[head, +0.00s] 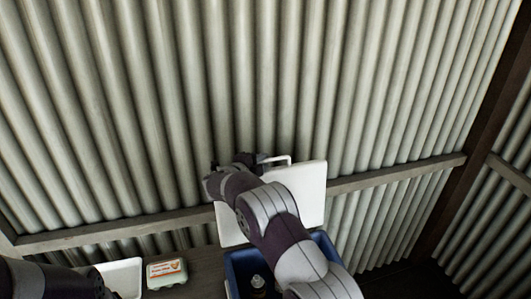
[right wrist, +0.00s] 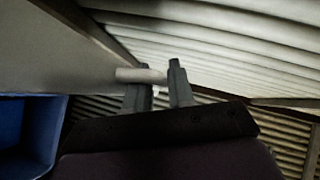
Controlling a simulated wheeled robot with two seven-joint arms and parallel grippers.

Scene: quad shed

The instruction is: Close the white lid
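The white lid (head: 302,190) stands raised against the corrugated wall, above the blue cooler box (head: 240,270). A white handle (head: 275,159) shows at its top edge. My right gripper (head: 252,160) is at that handle, partly hidden by my own wrist. In the right wrist view my right gripper (right wrist: 158,85) has its two fingers apart with a gap between them. The white handle bar (right wrist: 138,75) crosses at the left finger and reaches toward the right one. My left arm enters at the lower left, but its fingers do not show.
An egg carton (head: 166,273) and a white container (head: 122,278) sit on the wooden surface left of the cooler. A bottle top (head: 257,282) shows inside the cooler. The corrugated wall (head: 130,110) with a wooden rail (head: 110,230) stands close behind.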

